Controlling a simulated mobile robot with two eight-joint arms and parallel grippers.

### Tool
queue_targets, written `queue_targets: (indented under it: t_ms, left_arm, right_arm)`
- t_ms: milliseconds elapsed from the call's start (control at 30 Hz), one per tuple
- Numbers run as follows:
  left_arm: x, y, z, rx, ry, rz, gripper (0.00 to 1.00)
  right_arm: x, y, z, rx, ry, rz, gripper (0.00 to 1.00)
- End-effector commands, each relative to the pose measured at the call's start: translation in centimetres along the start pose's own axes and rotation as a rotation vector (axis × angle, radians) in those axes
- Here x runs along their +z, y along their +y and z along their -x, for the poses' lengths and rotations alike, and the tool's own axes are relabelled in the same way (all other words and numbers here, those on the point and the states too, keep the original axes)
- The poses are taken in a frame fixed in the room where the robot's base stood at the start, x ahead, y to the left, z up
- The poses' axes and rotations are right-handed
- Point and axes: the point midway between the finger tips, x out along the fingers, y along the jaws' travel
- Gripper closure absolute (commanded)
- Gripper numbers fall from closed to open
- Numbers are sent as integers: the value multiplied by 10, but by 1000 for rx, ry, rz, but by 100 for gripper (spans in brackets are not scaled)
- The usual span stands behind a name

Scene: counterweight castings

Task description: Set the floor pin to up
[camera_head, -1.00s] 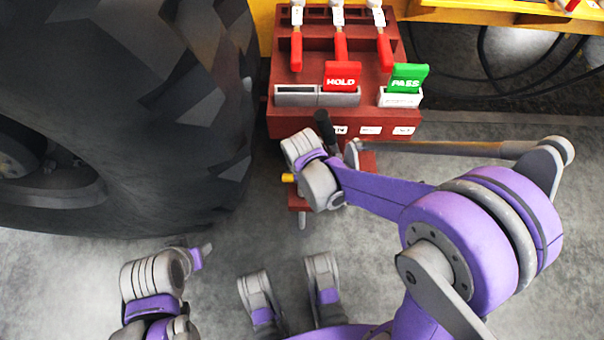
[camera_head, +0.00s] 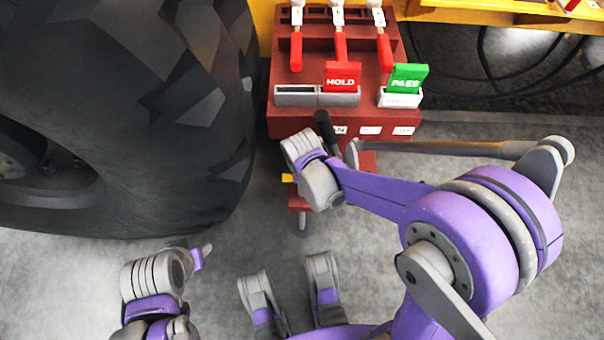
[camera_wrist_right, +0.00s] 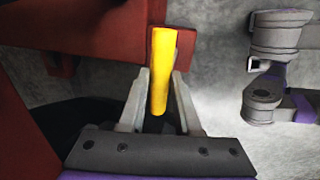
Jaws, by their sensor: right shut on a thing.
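The floor pin shows as a short grey pin (camera_head: 302,221) at the lower edge of a dark red bracket (camera_head: 299,199), low in front of the red control box. A yellow handle (camera_head: 287,178) sticks out left of my right wrist. In the right wrist view the yellow handle (camera_wrist_right: 160,70) lies between the grey fingers of my right gripper (camera_wrist_right: 158,88), which is shut on it. In the head view my right wrist hides these fingers. My left gripper (camera_head: 200,257) is at lower left, apart from the bracket, and its jaws cannot be made out.
The red control box (camera_head: 290,125) has several red-handled levers, a red HOLD flag (camera_head: 342,77) and a green PASS flag (camera_head: 408,78). A big black tyre (camera_head: 150,110) stands close at left. Black cables (camera_head: 487,60) lie at upper right.

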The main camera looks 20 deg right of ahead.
Motion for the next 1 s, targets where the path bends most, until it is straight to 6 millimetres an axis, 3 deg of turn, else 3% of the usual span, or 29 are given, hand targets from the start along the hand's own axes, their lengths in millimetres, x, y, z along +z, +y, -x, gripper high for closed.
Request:
queue_targets:
  t_ms: [667,867,1000]
  left_arm:
    - [-1,0,3,0,1,0,50]
    - [-6,0,26,0,7,0,50]
    - [-14,0,55,0,17,0,50]
  right_arm:
    - [0,1,4,0,0,0,100]
    - [0,6,33,2,0,0,100]
    - [0,14,70,3,1,-1,100]
